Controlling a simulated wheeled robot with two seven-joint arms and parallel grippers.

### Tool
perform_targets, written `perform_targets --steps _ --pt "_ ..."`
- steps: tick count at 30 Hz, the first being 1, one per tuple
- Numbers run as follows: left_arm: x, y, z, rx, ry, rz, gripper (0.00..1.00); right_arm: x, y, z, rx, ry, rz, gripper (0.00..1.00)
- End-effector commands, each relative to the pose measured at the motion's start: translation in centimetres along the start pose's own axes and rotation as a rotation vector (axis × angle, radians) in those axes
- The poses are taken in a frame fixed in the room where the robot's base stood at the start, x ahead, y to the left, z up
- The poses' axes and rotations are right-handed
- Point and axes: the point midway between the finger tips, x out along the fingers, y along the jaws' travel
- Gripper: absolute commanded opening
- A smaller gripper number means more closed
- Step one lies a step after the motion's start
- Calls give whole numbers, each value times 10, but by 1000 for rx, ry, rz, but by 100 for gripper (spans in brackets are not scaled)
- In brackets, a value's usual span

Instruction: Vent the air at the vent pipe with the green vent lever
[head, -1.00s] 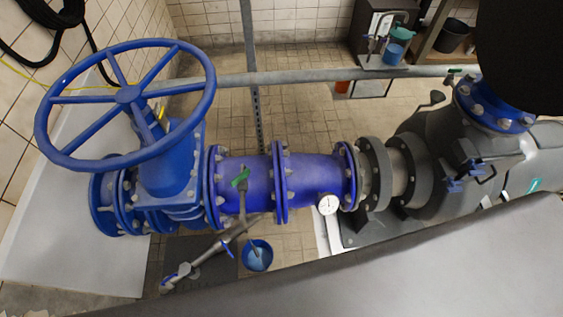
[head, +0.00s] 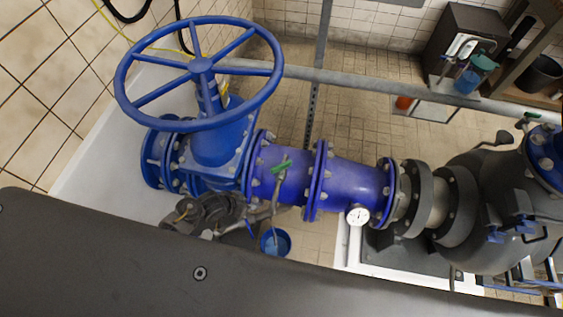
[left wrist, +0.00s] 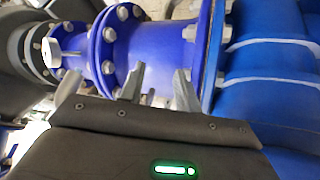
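The green vent lever (head: 282,168) sits on top of the vent pipe (head: 274,208) at the side of the blue pipe (head: 345,180). The vent pipe runs down towards a blue bucket (head: 275,242). My left gripper (head: 228,214) is in the head view, left of the vent pipe and below the blue valve body, apart from the lever. In the left wrist view its two fingers (left wrist: 160,88) stand apart, with nothing held, in front of the flanged blue pipe (left wrist: 155,50). The green lever cannot be made out in that view. My right gripper is not in view.
A large blue handwheel (head: 202,66) stands above the valve at the left. A pressure gauge (head: 357,214) hangs under the pipe, and the dark grey pump (head: 495,210) is at the right. A grey rail (head: 350,82) crosses behind. My dark arm fills the lower edge.

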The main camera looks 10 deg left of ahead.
Motion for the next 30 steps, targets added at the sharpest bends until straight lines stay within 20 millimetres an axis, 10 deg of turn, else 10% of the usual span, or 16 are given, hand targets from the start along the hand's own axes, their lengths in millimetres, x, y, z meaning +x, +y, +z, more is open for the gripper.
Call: perform_targets --steps 3,9,20,30 --pt "-41 10 -90 129 88 55 33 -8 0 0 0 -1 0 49" --pt "-93 26 -169 306 147 161 33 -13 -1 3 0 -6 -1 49" --pt "-98 32 -180 343 145 202 33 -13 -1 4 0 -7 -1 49" --pt "-43 44 -187 340 146 201 33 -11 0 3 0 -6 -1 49"
